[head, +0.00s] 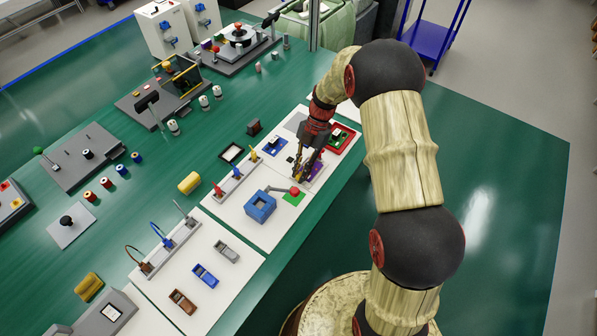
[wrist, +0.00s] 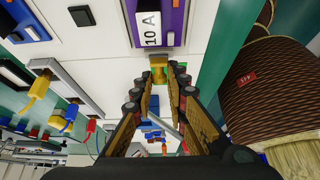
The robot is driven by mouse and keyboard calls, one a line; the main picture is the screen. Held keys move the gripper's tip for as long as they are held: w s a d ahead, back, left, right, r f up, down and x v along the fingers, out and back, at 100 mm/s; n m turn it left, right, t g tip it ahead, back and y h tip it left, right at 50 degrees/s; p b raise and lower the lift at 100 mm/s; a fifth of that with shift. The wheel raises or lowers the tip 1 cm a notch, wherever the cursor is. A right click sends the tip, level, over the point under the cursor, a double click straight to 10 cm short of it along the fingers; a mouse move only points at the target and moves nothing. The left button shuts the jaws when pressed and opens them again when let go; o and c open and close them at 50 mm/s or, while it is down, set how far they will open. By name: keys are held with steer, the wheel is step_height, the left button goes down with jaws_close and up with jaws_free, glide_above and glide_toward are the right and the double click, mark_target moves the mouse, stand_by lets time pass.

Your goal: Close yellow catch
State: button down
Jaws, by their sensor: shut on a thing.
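The yellow catch (wrist: 158,70) shows in the wrist view at the near end of a purple block labelled "10 A" (wrist: 165,18). My gripper (wrist: 161,78) has its fingertips on either side of the catch, closed in on it. In the head view my gripper (head: 302,172) points down at the white board, beside the purple block (head: 319,171). There the gripper hides most of the catch. I cannot tell the exact angle of the catch.
A blue box (head: 261,206) with a grey lever and a green pad (head: 294,196) stands nearby. A rail with red, blue and yellow plugs (head: 236,174) lies to the left. A red-framed tray (head: 342,138) is behind. Bare green table (head: 480,190) lies to the right.

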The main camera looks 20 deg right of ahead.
steer(key=g+y, duration=0.1)
steer(key=w+d+g+y, duration=0.1)
steer(key=y, duration=0.1)
steer(key=shift+w+d+f, duration=0.15)
steer(key=shift+f, duration=0.1)
steer(key=shift+w+d+f+g+y+b, duration=0.2)
steer(key=shift+d+g+y+b, duration=0.1)
steer(key=shift+g+y+b, duration=0.45)
steer(key=shift+w+d+f+g+y+b, duration=0.1)
steer(key=shift+w+d+g+y+b, duration=0.2)
steer(key=shift+g+y, duration=0.45)
steer(key=shift+s+y, duration=0.1)
steer(key=shift+y, duration=0.2)
steer(key=c, duration=1.8)
jaws_free()
steer(key=shift+o, duration=0.2)
step_height(320, 180, up, 10)
